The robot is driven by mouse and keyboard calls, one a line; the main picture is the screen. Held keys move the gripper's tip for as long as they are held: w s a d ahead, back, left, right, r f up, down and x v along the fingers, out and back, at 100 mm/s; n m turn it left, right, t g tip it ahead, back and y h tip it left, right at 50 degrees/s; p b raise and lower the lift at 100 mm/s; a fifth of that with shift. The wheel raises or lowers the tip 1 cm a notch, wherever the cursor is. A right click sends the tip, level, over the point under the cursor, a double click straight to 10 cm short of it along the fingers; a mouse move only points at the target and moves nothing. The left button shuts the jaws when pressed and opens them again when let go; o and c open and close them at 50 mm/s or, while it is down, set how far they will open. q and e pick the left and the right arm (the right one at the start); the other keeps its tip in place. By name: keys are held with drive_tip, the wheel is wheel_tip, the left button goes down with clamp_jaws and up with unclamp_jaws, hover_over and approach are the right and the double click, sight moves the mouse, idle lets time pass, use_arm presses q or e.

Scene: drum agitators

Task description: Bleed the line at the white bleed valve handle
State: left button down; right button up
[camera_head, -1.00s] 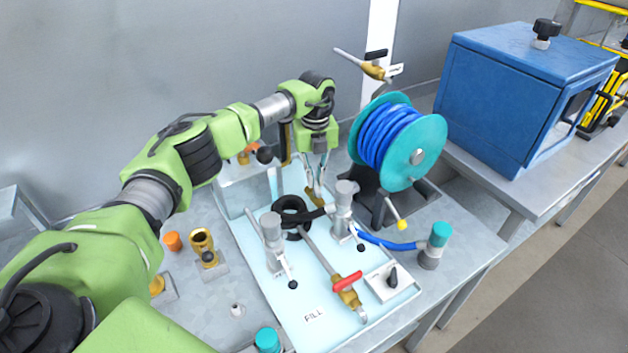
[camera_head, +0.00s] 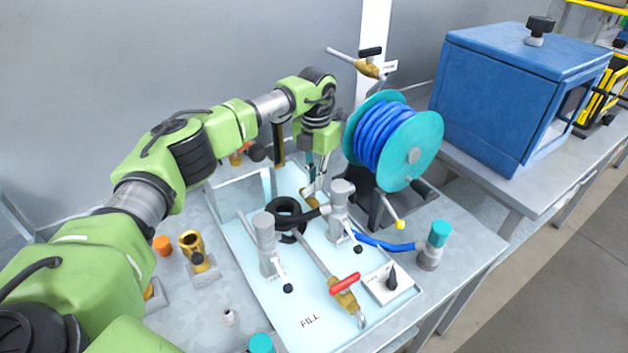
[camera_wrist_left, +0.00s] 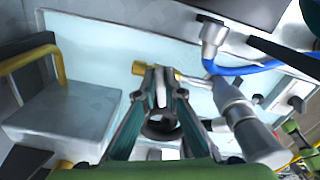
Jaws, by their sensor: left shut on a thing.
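The brass bleed valve (camera_head: 308,198) sits at the back of the pale blue tray (camera_head: 296,316), behind the black hose coil. It also shows in the left wrist view as a brass body (camera_wrist_left: 139,68) just beyond the fingertips. My left gripper (camera_head: 317,186) reaches down to it from above, its fingers leaning. In the left wrist view, the gripper (camera_wrist_left: 160,78) is shut on the white bleed valve handle (camera_wrist_left: 161,90), a pale narrow piece between the fingers. The fingers hide most of the handle. My right gripper is in neither view.
The teal reel (camera_head: 414,150) with blue hose stands close right of my left gripper. Grey upright fittings (camera_head: 340,208) and the black hose coil (camera_head: 287,207) stand close in front. A red-handled brass valve (camera_head: 345,290) lies at the tray's front. A blue cabinet (camera_head: 490,100) stands farther right.

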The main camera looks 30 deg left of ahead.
use_arm(q)
drive_tip(key=shift+d+m, duration=0.25)
drive_tip(key=shift+m, duration=1.45)
drive_tip(key=shift+m+b, duration=0.3)
drive_tip(key=c, duration=2.1)
unclamp_jaws()
drive_tip(key=shift+c, duration=0.2)
wheel_tip(320, 180, up, 12)
